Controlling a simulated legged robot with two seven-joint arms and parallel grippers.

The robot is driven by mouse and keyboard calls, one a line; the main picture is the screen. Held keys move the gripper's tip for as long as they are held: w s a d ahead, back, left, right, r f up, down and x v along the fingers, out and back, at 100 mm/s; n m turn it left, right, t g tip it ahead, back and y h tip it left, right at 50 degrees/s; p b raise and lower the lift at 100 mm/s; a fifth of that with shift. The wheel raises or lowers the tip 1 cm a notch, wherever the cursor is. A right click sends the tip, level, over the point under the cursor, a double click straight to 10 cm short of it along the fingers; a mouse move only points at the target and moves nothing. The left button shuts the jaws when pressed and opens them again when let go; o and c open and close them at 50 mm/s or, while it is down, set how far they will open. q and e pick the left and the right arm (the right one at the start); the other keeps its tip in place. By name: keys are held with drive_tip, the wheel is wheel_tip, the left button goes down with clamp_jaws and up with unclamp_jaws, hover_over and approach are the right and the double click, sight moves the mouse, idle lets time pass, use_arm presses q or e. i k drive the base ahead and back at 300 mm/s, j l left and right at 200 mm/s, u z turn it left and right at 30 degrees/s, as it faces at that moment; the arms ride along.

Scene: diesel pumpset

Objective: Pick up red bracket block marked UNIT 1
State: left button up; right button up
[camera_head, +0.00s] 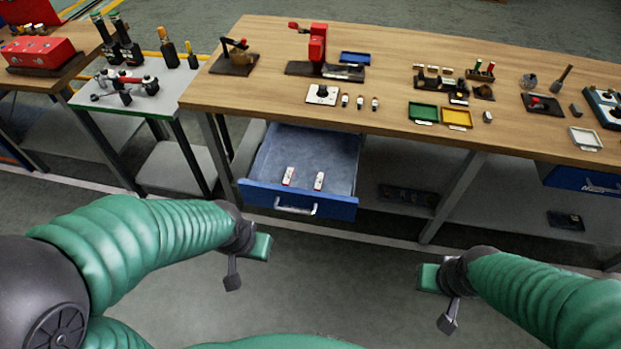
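Two small white blocks with red parts lie apart in the open blue drawer: a left block (288,176) and a right block (319,181). They may be bracket blocks, but any UNIT 1 marking is too small to read. The drawer (335,206) is pulled out under the wooden workbench. My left gripper (247,261) is below and to the left of the drawer in the picture, with its fingers apart and nothing between them. My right gripper (439,299) is below and to the right of the drawer, also with its fingers apart and empty.
The workbench top (270,95) holds a red press (317,45), a green tray (423,112), a yellow tray (457,118) and small fixtures. A side table (165,92) stands at left, with a red block (38,52) beyond. The drawer handle (296,208) faces me. The floor before it is clear.

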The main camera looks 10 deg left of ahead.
sight(320, 179)
drive_tip(key=i+j, duration=0.15)
drive_tip(key=j, duration=0.2)
drive_tip(key=i+j, duration=0.2)
drive_tip(key=j, duration=0.15)
drive_tip(key=i+j, duration=0.15)
drive_tip(key=j, duration=0.2)
drive_tip(key=i+j+z, duration=0.1)
drive_tip(key=j, duration=0.25)
drive_tip(key=i+j, duration=0.2)
drive_tip(key=j, duration=0.2)
drive_tip(key=i+j, duration=0.15)
drive_tip(key=j, duration=0.2)
